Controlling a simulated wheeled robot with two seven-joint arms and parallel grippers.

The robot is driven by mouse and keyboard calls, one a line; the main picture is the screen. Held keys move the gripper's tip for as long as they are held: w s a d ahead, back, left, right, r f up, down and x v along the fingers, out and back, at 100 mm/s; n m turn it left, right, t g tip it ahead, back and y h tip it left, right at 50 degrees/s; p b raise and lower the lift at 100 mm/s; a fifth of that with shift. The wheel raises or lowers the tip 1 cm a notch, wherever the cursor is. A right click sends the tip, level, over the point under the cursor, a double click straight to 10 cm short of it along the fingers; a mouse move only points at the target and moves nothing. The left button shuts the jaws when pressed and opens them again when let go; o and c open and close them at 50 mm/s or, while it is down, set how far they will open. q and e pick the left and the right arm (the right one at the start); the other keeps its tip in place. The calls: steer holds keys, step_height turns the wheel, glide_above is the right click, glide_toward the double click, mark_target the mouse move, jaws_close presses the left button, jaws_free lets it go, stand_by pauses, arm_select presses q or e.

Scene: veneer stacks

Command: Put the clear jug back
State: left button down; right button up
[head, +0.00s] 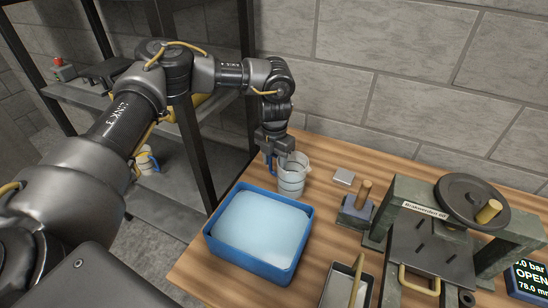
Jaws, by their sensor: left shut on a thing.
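The clear jug (291,178) is a see-through vessel with a pale body and a blue handle at its left. It is upright at the back of the wooden table, just behind the blue tray. My left gripper (270,156) reaches down from above and is shut on the jug at its handle side. The fingertips are partly hidden, and I cannot tell whether the jug touches the table. My right gripper is not in view.
The blue tray (211,237) holds a pale blue sheet or liquid. A press with a handwheel (472,200) stands right. A wooden-handled block (357,208), a small grey plate (344,176) and a metal tray (338,289) are nearby. A shelf rack (205,170) stands left.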

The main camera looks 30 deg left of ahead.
arm_select(q)
steer(key=c, duration=0.7)
jaws_free()
steer(key=shift+c, duration=0.2)
steer(key=shift+f+b, duration=0.35)
steer(key=shift+b, duration=0.15)
step_height(320, 180, up, 5)
steer(key=shift+d+f+b, duration=0.1)
steer(key=shift+f+b, duration=0.1)
steer(key=shift+b, duration=0.7)
step_height(320, 180, up, 7)
steer(key=shift+s+f, duration=0.2)
